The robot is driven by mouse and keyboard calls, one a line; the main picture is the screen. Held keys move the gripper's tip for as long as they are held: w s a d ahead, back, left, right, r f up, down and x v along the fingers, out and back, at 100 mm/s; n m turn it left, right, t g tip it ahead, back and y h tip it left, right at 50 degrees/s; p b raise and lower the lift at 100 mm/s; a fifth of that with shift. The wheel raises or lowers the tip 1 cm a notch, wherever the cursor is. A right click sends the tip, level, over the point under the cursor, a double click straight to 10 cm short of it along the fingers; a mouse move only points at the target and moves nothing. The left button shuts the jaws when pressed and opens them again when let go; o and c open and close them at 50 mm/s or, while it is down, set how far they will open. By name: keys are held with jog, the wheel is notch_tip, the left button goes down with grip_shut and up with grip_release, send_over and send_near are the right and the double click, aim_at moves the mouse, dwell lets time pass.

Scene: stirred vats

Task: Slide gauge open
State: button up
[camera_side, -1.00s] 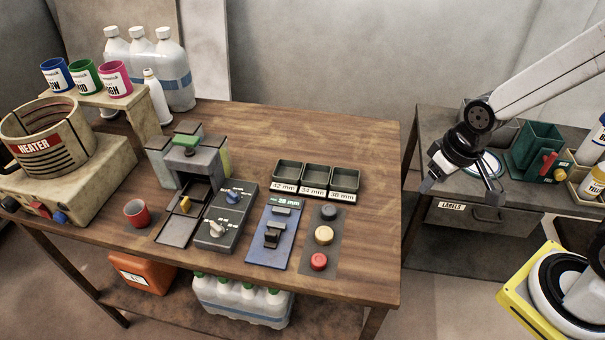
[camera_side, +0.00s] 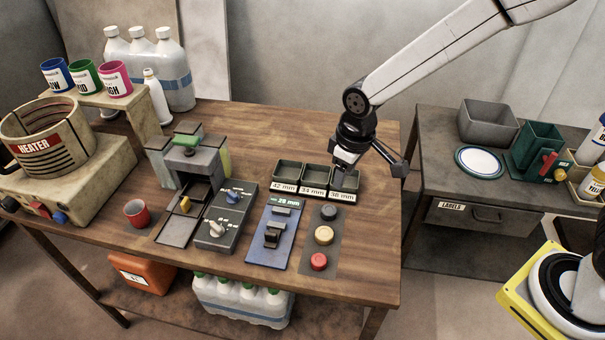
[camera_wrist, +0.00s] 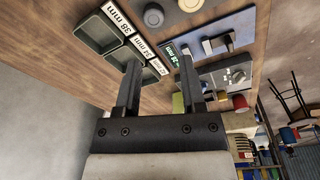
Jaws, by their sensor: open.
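The gauge is a blue plate (camera_side: 267,249) on the wooden table, with a small green-lit mm readout at its far end whose figure is hard to read. My gripper (camera_side: 372,172) is open and empty, above the table's right part, to the right of and beyond the gauge. Its two fingers also show in the wrist view (camera_wrist: 160,68), with nothing between them.
Black, tan and red buttons (camera_side: 324,235) lie right of the gauge. A dark panel with two knobs (camera_side: 226,216) is left of it. A side table (camera_side: 440,187) stands at right.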

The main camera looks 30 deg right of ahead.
aim_at(270, 234)
jog(key=w+a+f+n, duration=0.1)
jog(key=a, duration=0.4)
jog(key=w+a+f+n, duration=0.1)
jog(key=a+f+n, duration=0.1)
jog(key=a, duration=0.3)
jog(key=w+a+f+n+g, duration=0.1)
jog(key=w+a+f, duration=0.1)
jog(key=a, duration=0.3)
jog(key=shift+a+f, duration=0.25)
jog(key=shift+f, duration=3.9)
grip_shut()
